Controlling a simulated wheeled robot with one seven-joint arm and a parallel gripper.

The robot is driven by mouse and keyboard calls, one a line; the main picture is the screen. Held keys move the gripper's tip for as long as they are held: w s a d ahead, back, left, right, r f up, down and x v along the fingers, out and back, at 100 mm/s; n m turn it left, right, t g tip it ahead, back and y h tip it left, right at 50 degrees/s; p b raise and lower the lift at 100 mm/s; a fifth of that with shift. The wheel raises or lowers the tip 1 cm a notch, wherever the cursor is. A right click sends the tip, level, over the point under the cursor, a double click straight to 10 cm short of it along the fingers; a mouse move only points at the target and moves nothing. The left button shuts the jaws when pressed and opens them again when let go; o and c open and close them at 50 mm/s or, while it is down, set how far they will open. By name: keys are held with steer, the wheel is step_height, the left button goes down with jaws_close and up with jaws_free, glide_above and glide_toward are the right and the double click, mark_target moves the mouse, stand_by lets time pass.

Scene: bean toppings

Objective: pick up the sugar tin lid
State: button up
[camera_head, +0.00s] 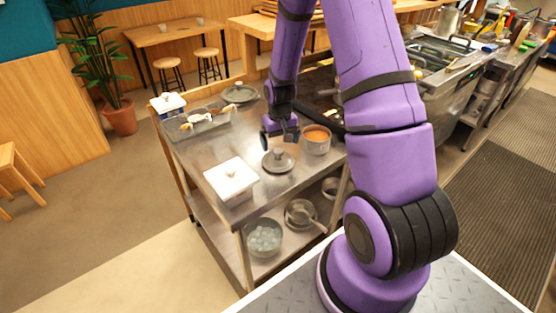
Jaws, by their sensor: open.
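A second, smaller tin with a white lid (167,102) and blue body stands at the far left corner. I cannot read a label on either tin, so I cannot tell which holds sugar. My gripper (280,143) is open and points down, above or just behind a round grey lid with a knob (277,162). It is apart from both white lids. Its fingers are small in view, and nothing shows between them.
A pot with orange contents (316,141) stands right of my gripper. A tray (184,134) with utensils and a grey plate (239,94) sit farther back. The lower shelf holds a bowl (264,237) and a pan (300,213). Bare tabletop lies between tray and white tin.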

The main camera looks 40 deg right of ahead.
mark_target(278, 151)
steer(key=shift+w+a+f, duration=0.1)
steer(key=shift+w+f, duration=0.05)
steer(key=shift+f, duration=1.55)
steer(key=shift+w+f, duration=0.1)
steer(key=shift+f, duration=1.55)
steer(key=c, duration=0.7)
steer(key=shift+c, duration=0.2)
